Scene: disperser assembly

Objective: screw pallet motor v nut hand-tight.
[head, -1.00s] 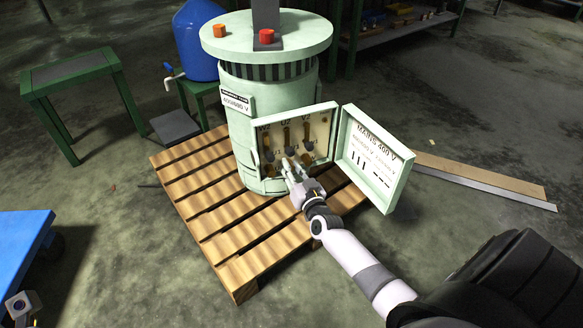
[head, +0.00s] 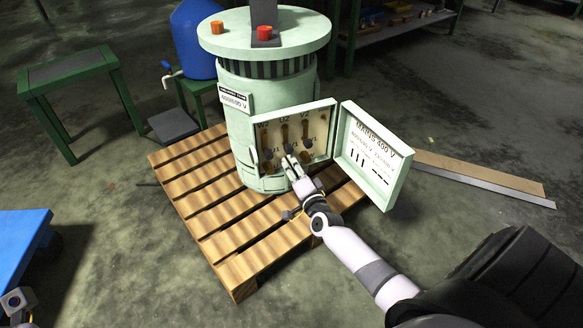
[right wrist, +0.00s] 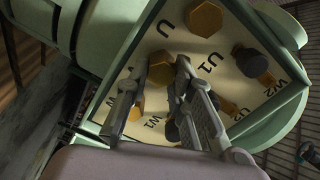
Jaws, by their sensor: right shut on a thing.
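The pale green motor (head: 237,140) stands upright on the pallet (head: 214,222), its terminal box (head: 314,155) open at the front. In the right wrist view a brass hex nut (right wrist: 161,68) sits on the cream terminal board, between the tips of my right gripper (right wrist: 160,70). The fingers are shut on it. A partly covered label beside it looks like a V. In the head view my right gripper (head: 289,160) reaches to the lower part of the box, where its tips hide the nut. My left gripper's fingers do not show.
Other brass nuts, such as the one by U1 (right wrist: 204,20), and dark terminal parts (right wrist: 268,79) are close around the fingers. The open box door (head: 374,157) stands just right of my right gripper. A blue cart (head: 22,240) is at the left.

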